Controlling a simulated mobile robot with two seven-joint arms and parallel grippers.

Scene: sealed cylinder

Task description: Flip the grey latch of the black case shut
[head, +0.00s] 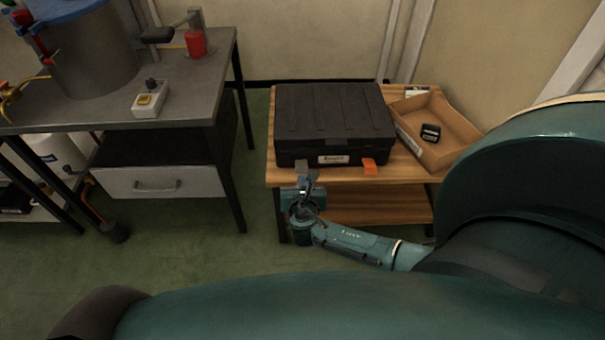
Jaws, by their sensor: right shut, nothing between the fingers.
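The black case (335,115) lies with its lid down on the wooden table, its front facing me. Its grey latch (301,166) is at the left of the case's front edge, partly hard to separate from my gripper. It seems to stick out from the front, but its exact angle is too small to tell. My right gripper (308,181) is shut and empty, just in front of and below the grey latch. I cannot tell whether it touches the latch. My left gripper is not in view.
An orange latch (369,166) sticks out at the right of the case front. A grey workbench (190,105) stands at left, with a floor gap between.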

